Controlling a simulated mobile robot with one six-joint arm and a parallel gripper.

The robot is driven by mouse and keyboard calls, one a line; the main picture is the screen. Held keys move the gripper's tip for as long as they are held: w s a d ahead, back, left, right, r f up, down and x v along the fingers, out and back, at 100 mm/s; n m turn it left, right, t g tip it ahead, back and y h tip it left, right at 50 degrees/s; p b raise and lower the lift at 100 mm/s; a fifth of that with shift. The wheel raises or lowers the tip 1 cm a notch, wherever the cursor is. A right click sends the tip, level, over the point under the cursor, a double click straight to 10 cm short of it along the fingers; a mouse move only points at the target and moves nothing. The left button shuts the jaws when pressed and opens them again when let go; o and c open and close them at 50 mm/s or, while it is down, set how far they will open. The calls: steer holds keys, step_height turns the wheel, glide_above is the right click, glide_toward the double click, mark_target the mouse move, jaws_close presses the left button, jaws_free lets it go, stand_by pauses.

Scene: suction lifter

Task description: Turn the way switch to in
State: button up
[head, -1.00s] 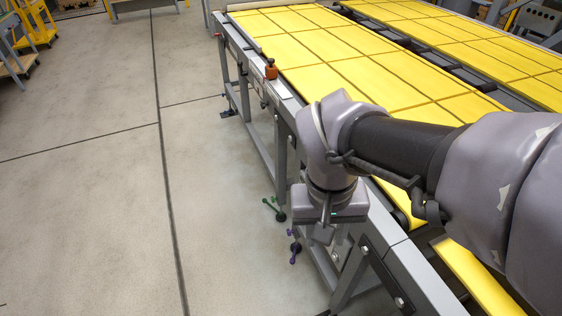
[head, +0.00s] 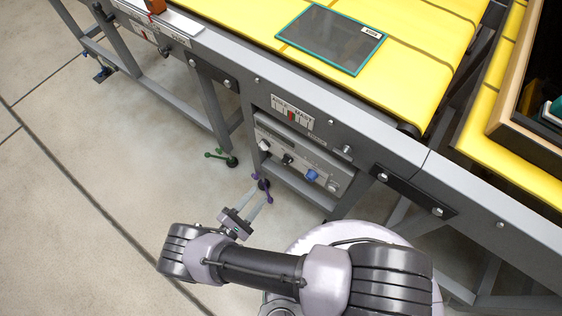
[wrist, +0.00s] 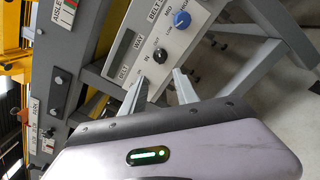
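The control panel (head: 300,165) is a light grey box under the yellow conveyor, with a row of knobs. The small black way switch (head: 287,160) sits left of a blue knob (head: 312,176). In the wrist view the black way switch (wrist: 160,55) is near the "WAY" and "IN" labels, with the blue knob (wrist: 181,19) above it. Which way its pointer faces is too small to tell. My gripper (head: 258,199) is below and left of the panel. In the wrist view my gripper (wrist: 160,76) is open and empty, its fingers apart and pointing towards the switch, with no contact clear.
A grey frame leg (head: 210,105) stands left of the panel. Green (head: 221,157) and purple (head: 261,188) handles are low near the legs. A teal-edged dark plate (head: 332,38) lies on the yellow belt. The floor at left is clear.

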mark_target(284, 164)
steer(key=b+x, duration=0.1)
steer(key=x, duration=1.3)
steer(key=shift+d, duration=0.1)
steer(key=shift+c, duration=0.5)
jaws_close()
